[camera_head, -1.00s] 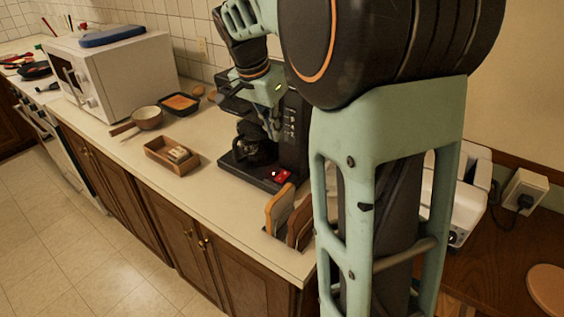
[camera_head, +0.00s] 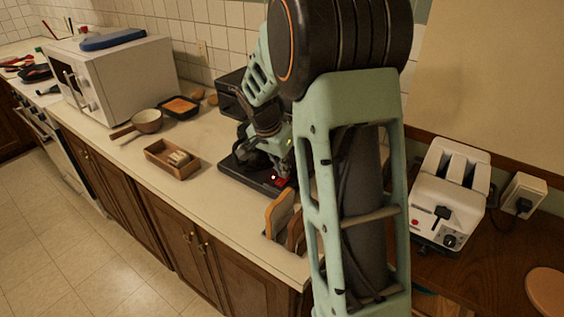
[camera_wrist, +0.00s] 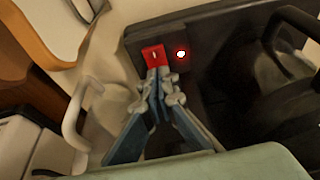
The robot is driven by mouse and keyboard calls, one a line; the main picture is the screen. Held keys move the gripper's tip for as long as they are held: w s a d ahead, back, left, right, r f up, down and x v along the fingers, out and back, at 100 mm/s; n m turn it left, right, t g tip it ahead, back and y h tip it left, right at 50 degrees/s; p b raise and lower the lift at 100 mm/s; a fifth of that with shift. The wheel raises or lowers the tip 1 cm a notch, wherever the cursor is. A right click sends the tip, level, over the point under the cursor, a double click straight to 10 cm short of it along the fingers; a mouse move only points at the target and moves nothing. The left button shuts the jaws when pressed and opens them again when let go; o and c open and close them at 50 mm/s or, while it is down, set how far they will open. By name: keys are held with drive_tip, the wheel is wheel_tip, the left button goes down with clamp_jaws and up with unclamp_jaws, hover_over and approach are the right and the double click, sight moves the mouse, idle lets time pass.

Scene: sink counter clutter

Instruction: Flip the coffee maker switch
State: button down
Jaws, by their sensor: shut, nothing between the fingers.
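The black coffee maker (camera_head: 240,175) stands on the counter, largely hidden behind my arm in the head view. Its red switch (camera_head: 281,182) shows at the front of the base. In the wrist view the red switch (camera_wrist: 153,55) sits on the dark base (camera_wrist: 215,50), beside a small glowing red light (camera_wrist: 181,54). My gripper (camera_wrist: 158,72) is shut and empty, its fingertips right at the switch; whether they touch it I cannot tell. In the head view the gripper is mostly hidden by my arm. A dark carafe (camera_wrist: 265,90) shows at the right of the wrist view.
Cutting boards (camera_head: 279,212) in a rack stand just in front of the coffee maker. A wooden box (camera_head: 172,160), a pan (camera_head: 147,121) and a microwave (camera_head: 125,75) lie to the left. A white toaster (camera_head: 450,195) stands on the right. Counter left of the coffee maker is partly clear.

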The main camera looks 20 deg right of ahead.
drive_tip(key=shift+f, duration=0.1)
drive_tip(key=shift+w+d+f+b, duration=0.15)
drive_tip(key=shift+f+b, duration=0.4)
drive_tip(key=shift+b, duration=0.35)
drive_tip(key=shift+r+p, duration=0.3)
drive_tip(key=shift+f, duration=0.1)
drive_tip(key=shift+s+a+f, duration=0.1)
drive_tip(key=shift+s+a, duration=0.1)
drive_tip(key=shift+s+a+b, duration=0.4)
drive_tip(key=shift+a+b, duration=0.05)
drive_tip(key=shift+a, duration=0.1)
